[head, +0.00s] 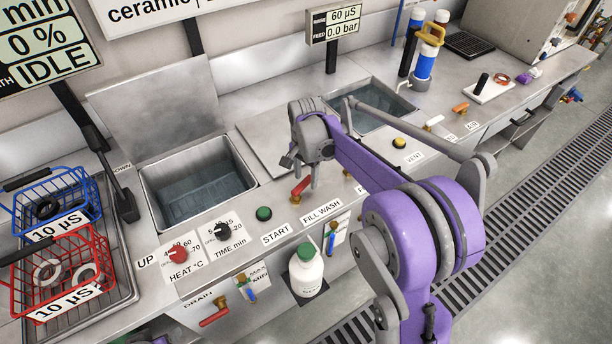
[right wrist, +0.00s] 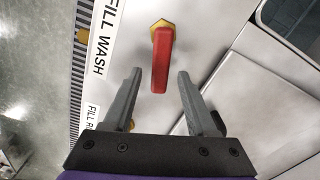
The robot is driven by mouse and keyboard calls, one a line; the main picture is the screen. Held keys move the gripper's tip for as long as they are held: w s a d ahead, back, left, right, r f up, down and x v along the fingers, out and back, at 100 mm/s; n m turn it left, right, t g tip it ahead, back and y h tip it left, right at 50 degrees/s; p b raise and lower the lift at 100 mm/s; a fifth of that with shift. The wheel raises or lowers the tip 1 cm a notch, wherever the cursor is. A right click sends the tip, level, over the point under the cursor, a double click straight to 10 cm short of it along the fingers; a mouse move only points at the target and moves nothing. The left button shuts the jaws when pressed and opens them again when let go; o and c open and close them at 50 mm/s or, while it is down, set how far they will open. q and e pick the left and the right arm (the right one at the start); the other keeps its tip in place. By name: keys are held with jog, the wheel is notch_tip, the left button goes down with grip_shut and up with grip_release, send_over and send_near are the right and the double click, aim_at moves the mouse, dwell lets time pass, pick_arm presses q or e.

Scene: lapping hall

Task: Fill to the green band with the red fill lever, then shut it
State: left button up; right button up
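The red fill lever (head: 299,188) sits on the counter above the FILL WASH label (head: 321,211). In the right wrist view the red lever (right wrist: 161,62) is on a brass valve, and its free end lies between my fingertips with a gap on each side. My right gripper (head: 303,172) is open at the lever; it also shows in the right wrist view (right wrist: 160,76). The wash tank (head: 160,212) is open left of the lever, with a bluish-grey interior. I cannot make out a green band or a liquid level. My left gripper is not in view.
A red basket (head: 62,270) and a blue basket (head: 55,205) stand on the left tray. Heat and time knobs and a green start button (head: 264,213) line the counter front. A second tank (head: 372,108) lies beyond my right arm. A red drain lever (head: 214,317) is below.

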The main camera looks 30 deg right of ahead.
aim_at(306, 181)
notch_tip(306, 181, up, 11)
jog(key=shift+p, duration=0.4)
jog(key=shift+f, duration=0.1)
dwell(7.0)
